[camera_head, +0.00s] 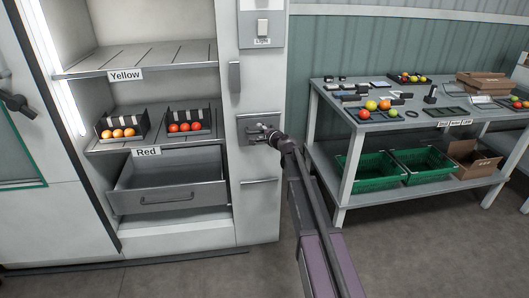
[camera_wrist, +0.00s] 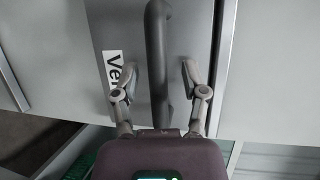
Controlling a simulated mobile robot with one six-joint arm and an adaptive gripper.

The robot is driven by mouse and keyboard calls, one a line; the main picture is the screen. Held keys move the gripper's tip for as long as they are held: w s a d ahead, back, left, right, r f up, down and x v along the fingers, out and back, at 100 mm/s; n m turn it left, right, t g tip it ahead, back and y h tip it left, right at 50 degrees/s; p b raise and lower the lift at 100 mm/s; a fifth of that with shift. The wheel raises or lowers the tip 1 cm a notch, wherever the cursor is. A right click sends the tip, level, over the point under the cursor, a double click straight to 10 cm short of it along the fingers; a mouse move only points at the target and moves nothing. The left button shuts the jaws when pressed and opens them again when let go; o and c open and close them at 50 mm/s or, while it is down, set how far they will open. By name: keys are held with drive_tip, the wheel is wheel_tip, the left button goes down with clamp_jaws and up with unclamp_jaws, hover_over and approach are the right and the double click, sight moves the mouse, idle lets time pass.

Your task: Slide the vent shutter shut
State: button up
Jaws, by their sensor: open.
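The vent shutter is a grey metal plate (camera_head: 247,121) on the white cabinet's right-hand front panel; my gripper hides part of it. In the wrist view the plate (camera_wrist: 108,32) carries a white label (camera_wrist: 112,72) reading "Ve", the rest hidden. A dark grey bar handle (camera_wrist: 157,45) stands out from the plate. My gripper (camera_head: 263,132) is at the shutter. In the wrist view my gripper (camera_wrist: 160,75) is open, with one finger on each side of the handle. Gaps show between the fingers and the handle.
The cabinet has a Yellow shelf (camera_head: 170,56), a Red shelf with two trays of tomatoes, and an open grey drawer (camera_head: 172,196) to the left. A light switch (camera_head: 262,28) is above. A table (camera_head: 335,118) with produce and green crates stands right. Floor in front is clear.

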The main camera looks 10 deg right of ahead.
drive_tip(key=shift+f+b, duration=5.95)
drive_tip(key=shift+f, duration=0.1)
drive_tip(key=a+r+p+v, duration=0.1)
drive_tip(key=p+v, duration=0.3)
drive_tip(key=v, duration=1)
drive_tip(key=s+a+r+n+g+p, duration=0.3)
drive_tip(key=s+r+p, duration=0.4)
drive_tip(key=p, duration=0.5)
drive_tip(key=s+a+r+n+g+h+p, duration=0.1)
drive_tip(key=s+a+r+n+g+p, duration=0.3)
drive_tip(key=s+p, duration=0.5)
drive_tip(key=shift+s+r+n+g+p, duration=0.3)
drive_tip(key=shift+r+n+g+p, duration=1)
drive_tip(key=shift+r+n+p, duration=0.6)
drive_tip(key=shift+f, duration=0.35)
drive_tip(key=shift+f, duration=0.1)
